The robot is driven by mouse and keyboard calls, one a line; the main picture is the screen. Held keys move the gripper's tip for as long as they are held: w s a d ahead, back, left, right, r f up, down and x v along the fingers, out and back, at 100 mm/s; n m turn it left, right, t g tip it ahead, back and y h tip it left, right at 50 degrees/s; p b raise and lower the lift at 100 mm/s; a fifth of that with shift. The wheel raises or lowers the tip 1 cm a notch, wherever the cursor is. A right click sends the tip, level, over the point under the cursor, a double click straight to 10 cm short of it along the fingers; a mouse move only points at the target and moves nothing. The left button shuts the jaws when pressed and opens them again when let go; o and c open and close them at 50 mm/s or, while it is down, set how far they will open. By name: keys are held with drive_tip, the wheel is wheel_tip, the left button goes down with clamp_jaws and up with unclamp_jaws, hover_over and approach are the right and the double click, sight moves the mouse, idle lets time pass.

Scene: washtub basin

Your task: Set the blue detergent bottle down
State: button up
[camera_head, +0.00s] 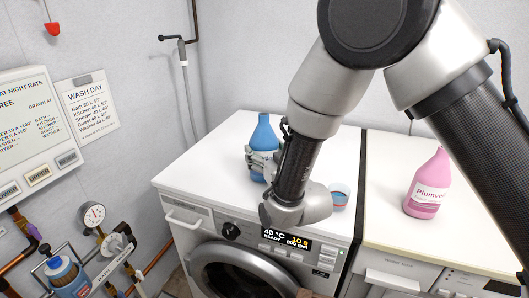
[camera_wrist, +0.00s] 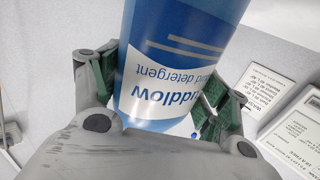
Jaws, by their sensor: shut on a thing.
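The blue detergent bottle (camera_head: 264,132) is upright over the far left part of the washing machine's white top (camera_head: 205,172). My gripper (camera_head: 262,164) is shut around the bottle's body, below its shoulder. The wrist view shows the bottle (camera_wrist: 178,70) with its white label between the green-padded fingers of my gripper (camera_wrist: 158,98). The fingers and arm hide part of the bottle, and I cannot tell whether its base touches the machine top.
A small cup (camera_head: 339,195) with blue in it stands on the machine top, right of my wrist. A pink bottle (camera_head: 427,184) stands on the neighbouring cream top (camera_head: 385,225). The left and back right of the machine top are clear. Pipes and a gauge (camera_head: 94,215) are at the left.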

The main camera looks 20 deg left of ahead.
drive_tip(key=o, duration=1.8)
drive_tip(key=shift+f, duration=0.1)
drive_tip(key=v, duration=1.2)
drive_tip(key=shift+d, duration=0.1)
